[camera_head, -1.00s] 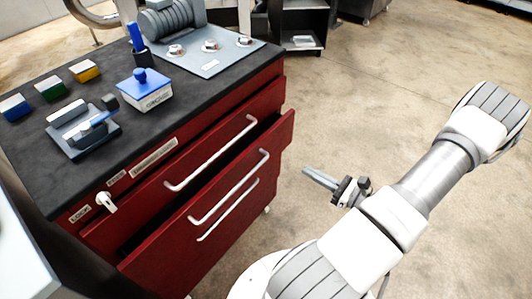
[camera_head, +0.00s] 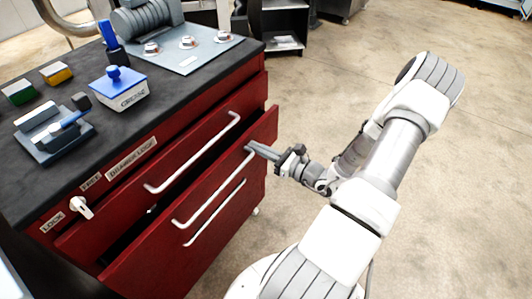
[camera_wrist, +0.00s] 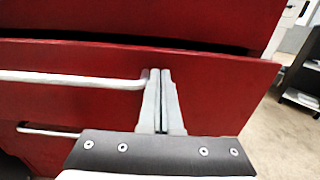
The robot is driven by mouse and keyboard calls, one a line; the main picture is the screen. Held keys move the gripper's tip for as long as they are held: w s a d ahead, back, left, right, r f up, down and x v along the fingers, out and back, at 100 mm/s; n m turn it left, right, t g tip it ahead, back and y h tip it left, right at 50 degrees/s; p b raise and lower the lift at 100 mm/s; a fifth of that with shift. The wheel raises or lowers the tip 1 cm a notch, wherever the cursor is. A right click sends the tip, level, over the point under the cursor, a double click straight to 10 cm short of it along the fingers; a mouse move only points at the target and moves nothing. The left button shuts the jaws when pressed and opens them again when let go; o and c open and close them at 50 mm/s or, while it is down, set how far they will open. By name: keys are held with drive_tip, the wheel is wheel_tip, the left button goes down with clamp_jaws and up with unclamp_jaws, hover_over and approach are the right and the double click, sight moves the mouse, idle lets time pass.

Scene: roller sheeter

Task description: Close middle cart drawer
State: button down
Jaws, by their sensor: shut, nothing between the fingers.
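The red cart's middle drawer (camera_head: 190,226) is pulled out, with a dark gap above its front. Its front fills much of the wrist view (camera_wrist: 215,95), where the gap runs along its top edge. Its pale bar handle (camera_head: 200,200) also shows in the wrist view (camera_wrist: 70,78). My gripper (camera_head: 250,148) is shut and empty. Its fingertips (camera_wrist: 160,73) are at the drawer front, just right of the handle's right end and below the top edge. I cannot tell whether they touch the front.
The upper drawer's handle (camera_head: 195,152) is above the gap, and a lower handle (camera_head: 216,212) is below. A lock knob (camera_head: 81,208) is at the cart's left. A grease box (camera_head: 119,88) and tools stand on the black top. The floor (camera_head: 480,150) to the right is clear.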

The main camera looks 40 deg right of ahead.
sight(244, 140)
idle(0.3)
drive_tip(key=shift+p+x, duration=0.75)
drive_tip(key=shift+x, duration=1.75)
drive_tip(key=shift+r, duration=0.15)
